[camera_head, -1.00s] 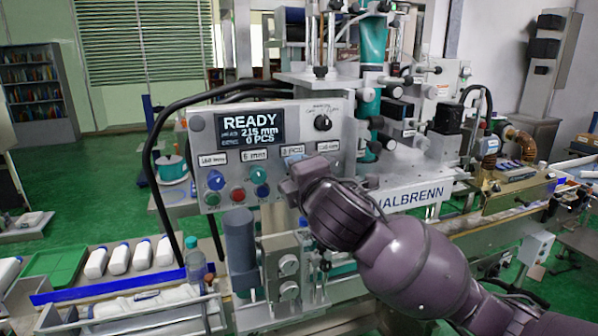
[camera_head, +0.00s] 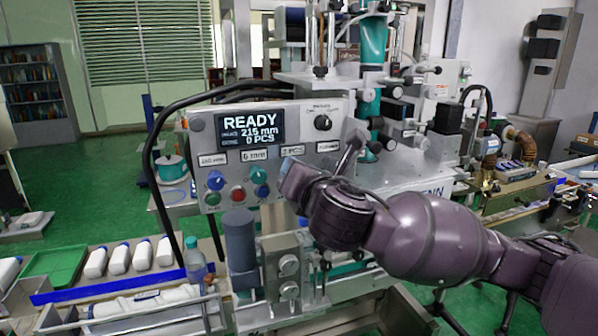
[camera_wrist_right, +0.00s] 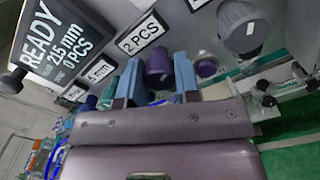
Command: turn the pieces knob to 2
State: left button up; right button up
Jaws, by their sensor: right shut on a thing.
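The grey control panel (camera_head: 205,148) faces me, with a screen (camera_head: 249,130) reading READY, 215 mm and 0 PCS. A label (camera_wrist_right: 142,34) in the right wrist view reads 2 PCS. The dark purple pieces knob (camera_wrist_right: 158,66) is just below that label. My right gripper (camera_wrist_right: 156,76) has one blue finger on each side of this knob and is shut on it. In the head view the right gripper (camera_head: 287,177) is against the panel's lower right part and hides the knob. My left gripper is not in view.
A teal knob (camera_head: 259,174), a blue knob (camera_head: 215,181) and a red button (camera_head: 238,195) are left of my gripper. A black knob (camera_head: 323,122) is above it. A grey cylinder (camera_head: 239,238) stands below the panel. White bottles (camera_head: 118,260) lie at lower left.

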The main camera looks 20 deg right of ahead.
jog(key=shift+r+n, duration=0.1)
jog(key=shift+n, duration=0.5)
jog(key=o, duration=0.9)
